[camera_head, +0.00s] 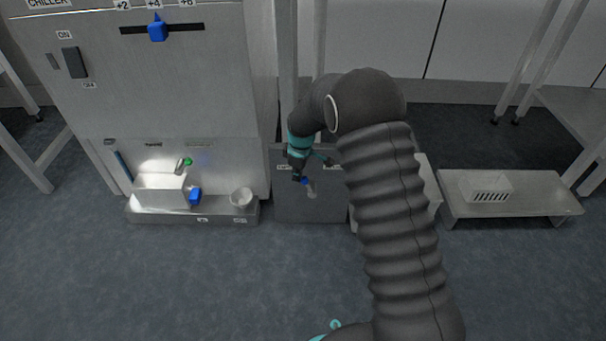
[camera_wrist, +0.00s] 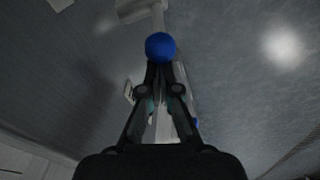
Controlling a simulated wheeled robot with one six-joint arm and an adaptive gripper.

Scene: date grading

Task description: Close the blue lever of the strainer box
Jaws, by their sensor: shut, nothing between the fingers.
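A grey box (camera_head: 285,208), seemingly the strainer box, stands on the floor right of the big steel cabinet. A short pale lever (camera_head: 312,190) with a blue knob (camera_head: 304,181) is on it. My gripper (camera_head: 299,178) points down at the knob. In the wrist view the round blue knob (camera_wrist: 160,46) lies at the tips of my gripper (camera_wrist: 160,66). The fingers are shut with nothing between them; I cannot tell whether they touch the knob. A pale bar runs behind the fingers. My arm covers the box's right part.
The steel cabinet (camera_head: 180,90) stands left, with a blue slider (camera_head: 157,28) on its front. A low steel bench (camera_head: 530,195) stands right. The front floor is clear.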

